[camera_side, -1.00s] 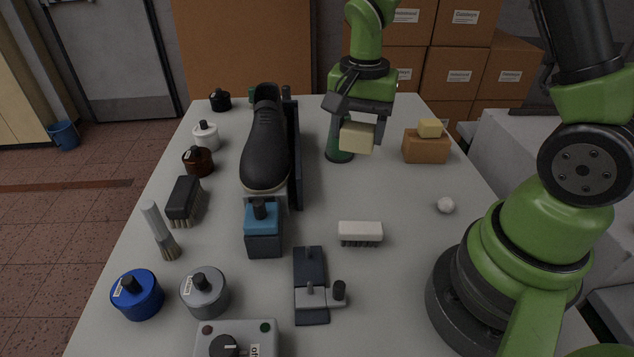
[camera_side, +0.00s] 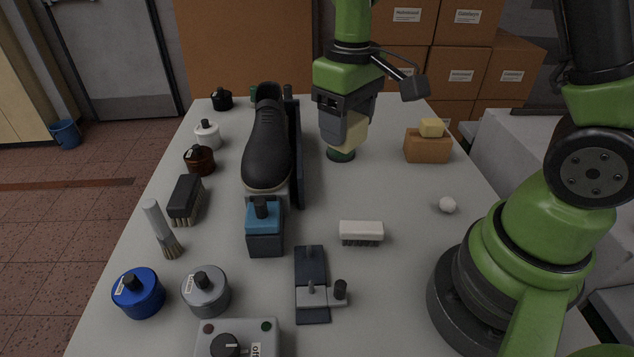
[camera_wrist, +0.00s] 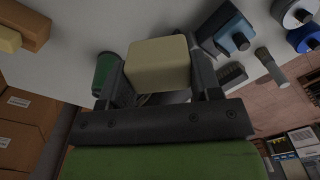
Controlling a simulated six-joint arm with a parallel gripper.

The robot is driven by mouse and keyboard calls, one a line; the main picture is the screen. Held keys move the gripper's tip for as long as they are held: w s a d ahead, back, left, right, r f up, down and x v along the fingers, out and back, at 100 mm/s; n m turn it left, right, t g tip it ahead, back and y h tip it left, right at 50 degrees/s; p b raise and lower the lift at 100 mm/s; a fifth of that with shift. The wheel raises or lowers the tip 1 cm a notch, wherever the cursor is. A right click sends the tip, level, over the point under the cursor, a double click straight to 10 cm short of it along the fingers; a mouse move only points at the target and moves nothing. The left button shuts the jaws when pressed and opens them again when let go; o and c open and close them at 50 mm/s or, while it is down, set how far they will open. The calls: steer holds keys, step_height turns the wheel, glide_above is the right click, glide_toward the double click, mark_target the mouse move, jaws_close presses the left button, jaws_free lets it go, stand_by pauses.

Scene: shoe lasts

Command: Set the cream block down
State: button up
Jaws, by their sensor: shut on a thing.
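The cream block (camera_side: 352,134) is held in my gripper (camera_side: 343,130), above the far part of the table to the right of the black shoe. In the wrist view the cream block (camera_wrist: 158,64) sits between the two fingers of my gripper (camera_wrist: 160,75), which are shut on it. The block looks tilted in the side view and clear of the table. Part of it is hidden behind a finger. A green can (camera_side: 341,154) stands on the table below and behind it; I cannot tell the gap between them.
An orange-brown block with a small yellow block (camera_side: 431,128) on top is to the right. A white brush (camera_side: 361,231) lies nearer. The table (camera_side: 395,195) between them is clear.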

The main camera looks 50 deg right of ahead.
step_height(320, 180, down, 6)
steer(key=w+n, duration=0.2)
steer(key=n, duration=0.7)
glide_above(336, 213)
step_height(336, 213, down, 5)
steer(key=shift+f, duration=2.75)
steer(key=shift+f, duration=0.15)
steer(key=o, duration=0.7)
steer(key=shift+c, duration=0.2)
